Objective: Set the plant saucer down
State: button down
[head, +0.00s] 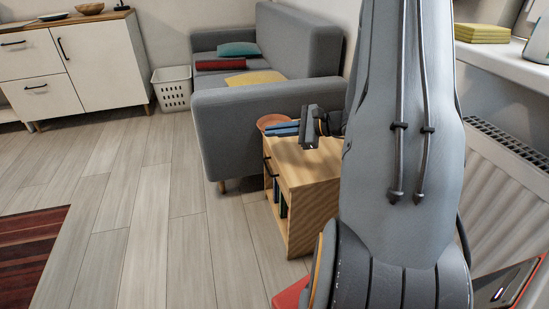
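A round terracotta-coloured dish, which looks like the plant saucer (272,120), shows at the back left of the small wooden cabinet (318,170), beside the grey sofa. Its lower near side is partly hidden by flat blue things, and I cannot tell whether it rests on anything. My gripper (308,128) is over the cabinet's top, just right of the saucer and the blue things. Its fingertips are small and seen from the side, so I cannot tell whether they are apart or touch anything.
Flat blue things, perhaps books (283,130), lie at the cabinet's back left. The cabinet's near top is bare. The grey sofa (237,112) stands behind, and a white radiator (505,185) is at right under a sill. My arm hides the cabinet's right side. Open floor lies left.

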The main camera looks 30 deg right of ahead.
aim_at(275, 156)
dwell(0.3)
jog(key=shift+f+b, duration=1.35)
jog(key=shift+f, duration=3.45)
jog(key=shift+f, duration=0.1)
jog(key=c, duration=2)
grip_release()
jog(key=shift+f, duration=0.1)
jog(key=shift+b, duration=0.3)
jog(key=p+v, duration=0.2)
jog(key=v, duration=0.6)
jog(key=shift+w, duration=0.1)
